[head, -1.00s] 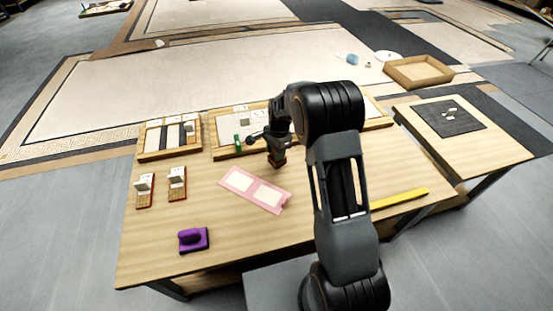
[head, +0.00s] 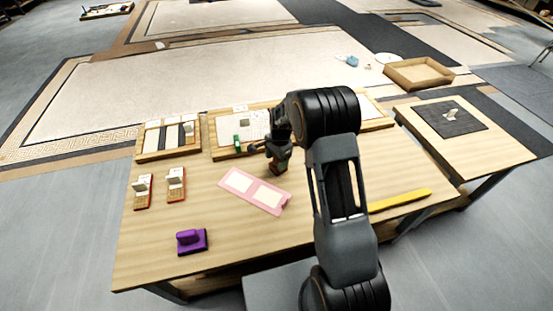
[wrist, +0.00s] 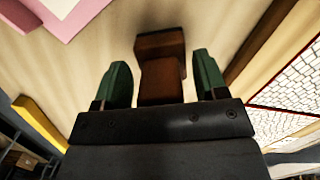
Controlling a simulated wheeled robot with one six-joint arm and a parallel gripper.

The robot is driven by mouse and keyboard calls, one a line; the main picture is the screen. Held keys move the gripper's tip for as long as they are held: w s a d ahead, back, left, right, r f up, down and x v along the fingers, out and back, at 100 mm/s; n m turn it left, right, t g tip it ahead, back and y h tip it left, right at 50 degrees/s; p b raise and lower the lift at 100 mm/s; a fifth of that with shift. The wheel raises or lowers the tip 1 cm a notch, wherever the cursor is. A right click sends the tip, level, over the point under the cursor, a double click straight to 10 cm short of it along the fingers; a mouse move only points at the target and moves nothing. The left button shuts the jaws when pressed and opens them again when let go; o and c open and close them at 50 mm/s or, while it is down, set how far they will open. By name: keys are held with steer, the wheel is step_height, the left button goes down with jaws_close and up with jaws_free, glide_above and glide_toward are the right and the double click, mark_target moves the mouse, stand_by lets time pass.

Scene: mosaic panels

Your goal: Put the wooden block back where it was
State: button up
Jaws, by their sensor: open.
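The brown wooden block (wrist: 161,80) is between the two green fingers of my gripper (wrist: 161,62) in the wrist view. A gap shows on each side of it, so the fingers are open and apart from it. The block has a narrower near part and a wider far end. In the head view my gripper (head: 277,163) is low over the table, between the pink sheet and the framed mosaic panel. The block is mostly hidden there by the dark gripper.
The pink sheet (head: 238,180) lies just nearer than my gripper. The framed panel (head: 222,125), with a green piece (head: 237,144), is behind it. A purple block (head: 190,241), a yellow bar (head: 400,201) and small red-edged holders (head: 176,184) are on the table (head: 150,262). The front middle is clear.

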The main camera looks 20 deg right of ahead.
steer(key=shift+r, duration=0.1)
steer(key=r+p, duration=0.1)
steer(key=r, duration=0.2)
steer(key=d+r+p, duration=0.1)
steer(key=r, duration=0.3)
steer(key=r+p, duration=0.1)
steer(key=r, duration=0.3)
steer(key=shift+w+d, duration=0.15)
steer(key=shift+w, duration=0.1)
steer(key=s+r+n+t, duration=0.1)
steer(key=s+r+n, duration=0.2)
steer(key=s, duration=0.5)
steer(key=s+r+n+t+h, duration=0.1)
steer(key=s+r+n, duration=0.3)
steer(key=s+n, duration=0.2)
steer(key=s+r+n+t, duration=0.1)
steer(key=s+r+n, duration=0.2)
steer(key=s, duration=0.6)
steer(key=shift+s+a+r+n+t, duration=0.2)
steer(key=shift+s+a+n+t, duration=0.15)
steer(key=shift+n, duration=0.45)
steer(key=shift+d+r, duration=0.1)
